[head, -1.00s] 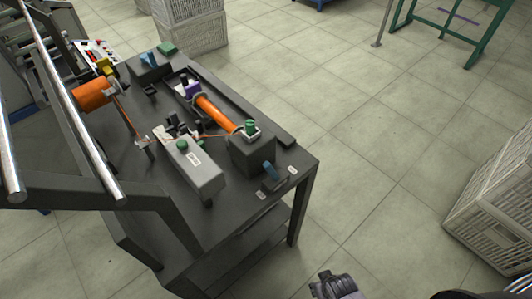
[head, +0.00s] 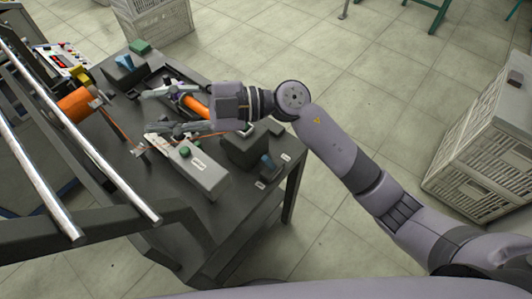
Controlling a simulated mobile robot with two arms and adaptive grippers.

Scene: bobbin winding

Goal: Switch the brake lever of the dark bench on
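The dark bench (head: 240,198) stands left of centre. A blue lever (head: 267,163), which looks like the brake lever, sits near its front right corner between two small white labels; its exact setting is hard to tell. My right arm reaches in from the lower right over the bench. My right gripper (head: 149,110) is open, its two fingers spread and pointing left above the middle of the bench, near the orange bobbin (head: 194,104). Nothing shows between the fingertips. The gripper is beyond and left of the blue lever, apart from it. My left gripper is not in view.
A grey box with a green button (head: 205,178) stands on the bench. An orange spool (head: 74,103) is at its left. Metal rails (head: 40,175) cross the left side. Light crates stand at the right (head: 470,160) and back (head: 155,18). Floor right of the bench is clear.

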